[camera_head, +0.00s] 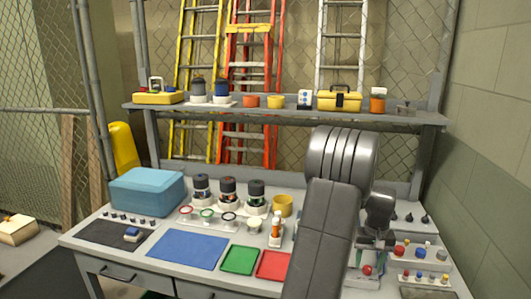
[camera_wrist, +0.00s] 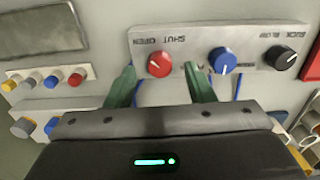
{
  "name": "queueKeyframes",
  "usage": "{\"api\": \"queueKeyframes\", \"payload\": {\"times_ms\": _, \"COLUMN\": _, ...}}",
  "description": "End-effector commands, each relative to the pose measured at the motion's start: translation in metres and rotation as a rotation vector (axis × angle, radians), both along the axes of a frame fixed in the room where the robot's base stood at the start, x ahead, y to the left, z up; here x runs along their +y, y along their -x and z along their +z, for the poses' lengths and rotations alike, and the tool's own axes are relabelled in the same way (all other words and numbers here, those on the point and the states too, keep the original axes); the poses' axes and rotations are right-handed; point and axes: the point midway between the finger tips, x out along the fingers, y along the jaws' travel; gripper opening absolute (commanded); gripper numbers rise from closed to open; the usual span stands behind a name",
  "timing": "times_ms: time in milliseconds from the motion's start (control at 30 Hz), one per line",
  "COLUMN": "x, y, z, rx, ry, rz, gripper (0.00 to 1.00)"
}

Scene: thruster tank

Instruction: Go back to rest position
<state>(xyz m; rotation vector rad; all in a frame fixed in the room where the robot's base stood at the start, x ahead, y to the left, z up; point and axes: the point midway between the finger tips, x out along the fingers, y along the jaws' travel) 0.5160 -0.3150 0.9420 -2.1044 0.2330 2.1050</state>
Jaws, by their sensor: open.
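My arm rises from the bottom of the head view and bends down over the right side of the grey workbench (camera_head: 215,222). My gripper (camera_wrist: 159,70) shows in the wrist view as two green fingers, apart and with nothing held between them. The red knob (camera_wrist: 159,64) of a grey control panel (camera_wrist: 190,42) lies just beyond and between the fingertips. I cannot tell whether the fingers touch it. The panel also carries a blue knob (camera_wrist: 222,60) and a black knob (camera_wrist: 285,56). Its lettering, including "SHUT OPEN", appears upside down. In the head view my arm hides part of the panel area.
A strip of small coloured knobs (camera_wrist: 46,78) lies left of the panel in the wrist view. The bench holds a blue box (camera_head: 147,191), several dark-topped canisters, a yellow cup (camera_head: 283,206) and blue, green and red mats. A loaded shelf (camera_head: 290,114) runs behind my arm.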

Motion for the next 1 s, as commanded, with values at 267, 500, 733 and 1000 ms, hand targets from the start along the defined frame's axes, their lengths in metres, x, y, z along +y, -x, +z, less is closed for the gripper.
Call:
{"api": "queueKeyframes", "payload": {"times_ms": 267, "x": 0.0, "y": 0.0, "z": -0.019, "rx": -0.001, "ry": 0.0, "rz": -0.008, "gripper": 0.49}}
{"api": "queueKeyframes", "payload": {"times_ms": 500, "x": 0.0, "y": 0.0, "z": -0.018, "rx": 0.0, "ry": 0.0, "rz": -0.016, "gripper": 0.49}}
{"api": "queueKeyframes", "payload": {"times_ms": 733, "x": 0.0, "y": -0.001, "z": -0.011, "rx": -0.002, "ry": 0.001, "rz": -0.004, "gripper": 0.49}}
{"api": "queueKeyframes", "payload": {"times_ms": 1000, "x": -0.001, "y": -0.001, "z": 0.033, "rx": -0.005, "ry": 0.003, "rz": 0.0, "gripper": 0.49}}
